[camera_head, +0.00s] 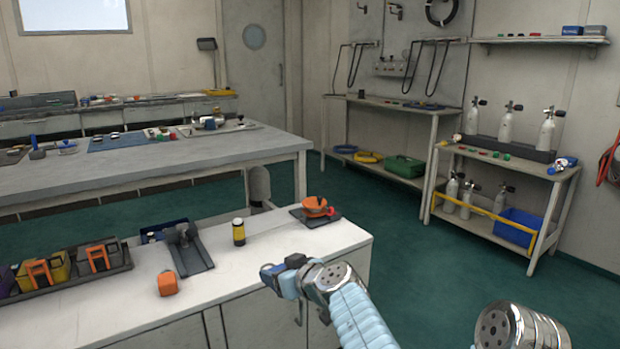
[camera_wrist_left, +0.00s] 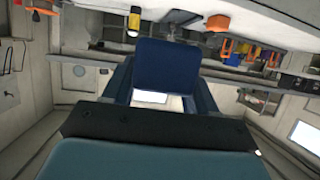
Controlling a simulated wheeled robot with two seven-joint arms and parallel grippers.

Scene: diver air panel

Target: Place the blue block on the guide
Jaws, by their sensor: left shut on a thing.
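The blue block (camera_wrist_left: 166,68) shows large in the left wrist view, held between the fingers of my left gripper (camera_wrist_left: 163,95). In the head view my left gripper (camera_head: 283,277) is above the right front part of the white counter, with a little of the blue block (camera_head: 267,272) at its tip. A dark grey channel-shaped piece (camera_head: 196,257), which looks like the guide, lies on the counter to the left, apart from the block. A grey fitting stands at its upper end. My right gripper is not in view.
On the white counter (camera_head: 260,262) stand an orange block (camera_head: 167,283), a yellow-black bottle (camera_head: 239,232), an orange round piece on a dark plate (camera_head: 315,215), and a dark tray (camera_head: 75,278) with orange-clipped pieces. The counter between gripper and channel is clear.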

